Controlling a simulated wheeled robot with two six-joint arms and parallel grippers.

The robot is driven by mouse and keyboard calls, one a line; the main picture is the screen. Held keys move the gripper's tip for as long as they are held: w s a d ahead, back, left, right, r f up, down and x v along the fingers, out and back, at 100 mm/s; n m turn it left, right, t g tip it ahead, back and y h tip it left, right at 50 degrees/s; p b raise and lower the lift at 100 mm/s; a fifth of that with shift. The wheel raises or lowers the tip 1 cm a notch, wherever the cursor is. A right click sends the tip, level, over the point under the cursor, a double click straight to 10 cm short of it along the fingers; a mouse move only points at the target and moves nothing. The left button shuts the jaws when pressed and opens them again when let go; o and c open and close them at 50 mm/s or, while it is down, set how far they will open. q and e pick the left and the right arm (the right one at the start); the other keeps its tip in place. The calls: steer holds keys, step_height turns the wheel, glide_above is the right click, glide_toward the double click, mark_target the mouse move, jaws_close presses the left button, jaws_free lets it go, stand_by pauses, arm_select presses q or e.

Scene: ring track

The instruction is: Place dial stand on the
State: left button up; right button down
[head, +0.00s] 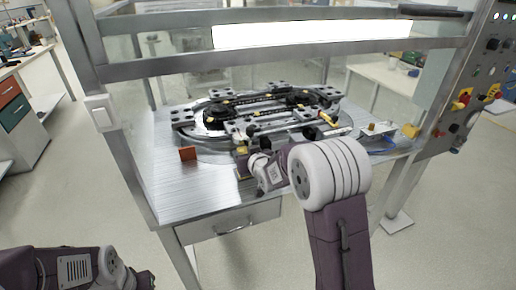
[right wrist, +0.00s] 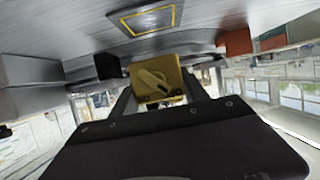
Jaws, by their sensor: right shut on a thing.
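A yellow block-like piece with a pale lever or pointer on its face, which looks like the dial stand (right wrist: 155,80), is between the fingers of my right gripper (right wrist: 157,90). My right gripper (head: 243,158) is shut on it at the front of the table, near the ring track; the piece is small and partly hidden in the head view. A dark square pad with a yellow square outline (right wrist: 147,18) lies on the table beyond the held piece in the wrist view. I cannot tell whether the piece touches the table. My left arm shows at the lower left, its fingers out of view.
The ring track (head: 262,112) with black and grey fittings fills the table's middle. A tray with small parts (head: 376,132) lies at the right. The metal table's (head: 175,190) front left is bare. Frame posts stand around it.

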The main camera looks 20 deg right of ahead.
steer(key=shift+a, duration=0.35)
step_height(320, 180, down, 4)
steer(key=shift+f+b, duration=0.1)
steer(key=shift+b, duration=0.6)
steer(key=c, duration=0.6)
jaws_free()
steer(key=shift+s+f, duration=0.1)
steer(key=shift+f, duration=0.05)
steer(key=shift+r, duration=0.25)
steer(key=p+v, duration=0.1)
steer(key=v, duration=1.1)
steer(key=shift+d+p, duration=0.1)
steer(key=shift+p, duration=0.25)
